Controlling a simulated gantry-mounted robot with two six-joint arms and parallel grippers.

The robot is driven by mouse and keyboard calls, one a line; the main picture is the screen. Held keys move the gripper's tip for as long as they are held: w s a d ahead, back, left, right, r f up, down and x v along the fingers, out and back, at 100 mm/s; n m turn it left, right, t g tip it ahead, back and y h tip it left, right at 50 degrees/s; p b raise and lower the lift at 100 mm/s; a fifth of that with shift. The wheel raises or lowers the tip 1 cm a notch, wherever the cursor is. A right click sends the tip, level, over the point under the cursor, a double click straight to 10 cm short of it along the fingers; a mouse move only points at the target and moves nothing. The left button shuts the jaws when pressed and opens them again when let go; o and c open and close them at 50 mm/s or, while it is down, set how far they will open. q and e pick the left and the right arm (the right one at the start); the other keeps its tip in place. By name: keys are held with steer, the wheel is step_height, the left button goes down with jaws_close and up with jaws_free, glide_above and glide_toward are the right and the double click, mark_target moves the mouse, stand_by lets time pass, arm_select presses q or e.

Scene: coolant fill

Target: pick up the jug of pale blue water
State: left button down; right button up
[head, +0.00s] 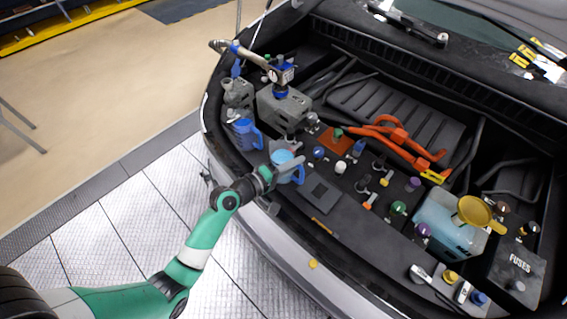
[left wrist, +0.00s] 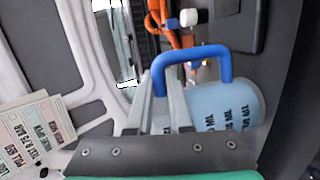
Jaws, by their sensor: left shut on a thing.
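The jug of pale blue water (head: 281,157) is at the car's front edge in the head view. It has a blue handle. The jug shows in the left wrist view (left wrist: 228,104) with dark volume marks on its side. My left gripper (head: 282,168) is at the jug, its arm coming in from the left. In the left wrist view its fingers (left wrist: 161,92) are shut on one leg of the blue handle. I cannot tell whether the jug's base is clear of the surface. My right gripper is not in view.
A darker blue jug (head: 243,134) stands close by at the left. A grey container (head: 284,106) with a blue-headed tool stands behind. Several coloured caps and orange hoses (head: 398,138) fill the bay. A coolant tank with a yellow funnel (head: 474,211) is at the right.

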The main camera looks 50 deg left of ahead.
arm_select(q)
steer(key=shift+r, duration=0.15)
stand_by(0.7)
steer(key=shift+r, duration=0.2)
step_height(320, 180, up, 4)
steer(key=p, duration=0.2)
steer(key=shift+s+d+f+p, duration=0.1)
steer(key=shift+s+d+p, duration=0.05)
steer(key=shift+p, duration=0.15)
steer(key=s+d+r+p, duration=0.6)
steer(key=s+d+r, duration=0.2)
steer(key=s+d, duration=0.1)
steer(key=shift+s+r, duration=0.3)
steer(key=shift+s, duration=0.25)
